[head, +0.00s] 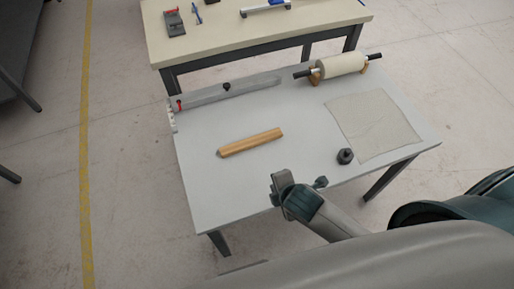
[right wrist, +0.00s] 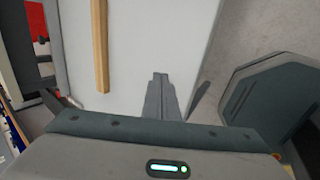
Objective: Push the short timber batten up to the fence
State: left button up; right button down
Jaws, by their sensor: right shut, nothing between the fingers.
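The short timber batten (head: 250,143) lies flat near the middle of the grey table, tilted slightly up to the right. It also shows in the right wrist view (right wrist: 100,45), apart from the fingers. The fence looks to be the long grey bar (head: 235,93) along the table's far left edge, with a black knob on top. A clear strip of table separates batten and fence. My right gripper (head: 279,178) is at the table's front edge, nearer to me than the batten. Its fingers (right wrist: 159,78) are together and empty. My left gripper is not in view.
A dark nut-shaped block (head: 345,156) and a thin pale sheet (head: 373,124) lie on the right of the table (head: 205,180). A cream roller (head: 340,65) rests on wooden stands at the back right. A second table (head: 240,38) stands behind.

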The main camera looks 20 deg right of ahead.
jog(key=w+r+n+t, duration=0.2)
jog(key=w+n, duration=0.4)
jog(key=n, duration=1.1)
jog(key=shift+r+n+t, duration=0.3)
jog(key=shift+r+n, duration=0.1)
jog(key=shift+r, duration=0.45)
jog(key=shift+w, duration=0.15)
jog(key=p, duration=0.2)
send_near(254, 147)
jog(key=f, duration=0.3)
jog(key=shift+s, duration=0.35)
jog(key=w+p, duration=0.1)
jog(key=w, duration=0.2)
jog(key=shift+w+f, duration=0.1)
jog(key=shift+f, duration=0.05)
jog(key=shift+w+f, duration=0.1)
jog(key=shift+w, duration=0.5)
